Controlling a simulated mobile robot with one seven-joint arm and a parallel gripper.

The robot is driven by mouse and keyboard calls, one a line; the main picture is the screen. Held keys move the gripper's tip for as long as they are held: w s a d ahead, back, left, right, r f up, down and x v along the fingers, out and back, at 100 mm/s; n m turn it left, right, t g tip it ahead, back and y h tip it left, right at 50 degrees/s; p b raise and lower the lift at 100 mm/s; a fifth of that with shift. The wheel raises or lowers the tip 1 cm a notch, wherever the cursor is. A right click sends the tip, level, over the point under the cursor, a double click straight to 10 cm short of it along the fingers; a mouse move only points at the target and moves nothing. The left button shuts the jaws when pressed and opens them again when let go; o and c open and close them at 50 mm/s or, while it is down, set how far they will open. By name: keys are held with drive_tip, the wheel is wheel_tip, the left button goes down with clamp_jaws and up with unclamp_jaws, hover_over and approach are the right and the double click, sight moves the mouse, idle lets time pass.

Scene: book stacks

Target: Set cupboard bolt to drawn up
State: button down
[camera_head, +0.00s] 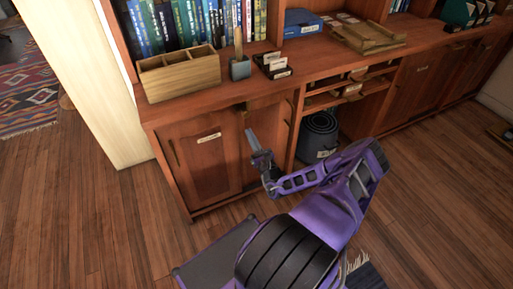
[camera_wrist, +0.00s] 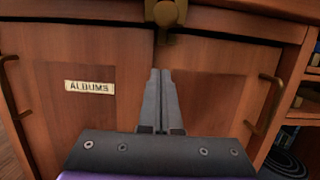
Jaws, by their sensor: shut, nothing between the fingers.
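The wooden cupboard (camera_head: 205,160) has two doors, and the left one carries a label (camera_wrist: 89,87) reading "ALBUMS". A brass bolt (camera_wrist: 166,13) sits at the top centre, over the gap between the doors. Its upper part is cut off by the frame edge, and I cannot tell its setting. In the head view the bolt (camera_head: 241,106) is a small dark piece under the counter edge. My gripper (camera_wrist: 163,73) is shut and empty, its fingertips below the bolt in the wrist view and apart from it. My gripper (camera_head: 249,132) is in front of the doors in the head view.
Bar handles stand at the left door's outer edge (camera_wrist: 10,88) and the right door's outer edge (camera_wrist: 264,103). The counter above holds a wooden organizer (camera_head: 180,75), a pen cup (camera_head: 240,68) and a card holder (camera_head: 272,65). A dark bin (camera_head: 318,137) stands in the open bay to the right.

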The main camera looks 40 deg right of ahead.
drive_tip(key=r, duration=0.2)
drive_tip(key=w+r, duration=0.1)
drive_tip(key=r, duration=0.1)
drive_tip(key=shift+d+r, duration=0.1)
drive_tip(key=shift+r, duration=0.05)
wheel_tip(320, 180, up, 4)
drive_tip(key=p, duration=0.4)
drive_tip(key=shift+f, duration=0.25)
drive_tip(key=b, duration=0.2)
approach(247, 114)
drive_tip(key=f, duration=0.1)
drive_tip(key=s+f, duration=0.1)
drive_tip(key=f, duration=0.1)
drive_tip(key=s+f, duration=0.1)
drive_tip(key=shift+a+f, duration=0.3)
drive_tip(key=shift+f, duration=0.05)
drive_tip(key=shift+w, duration=0.15)
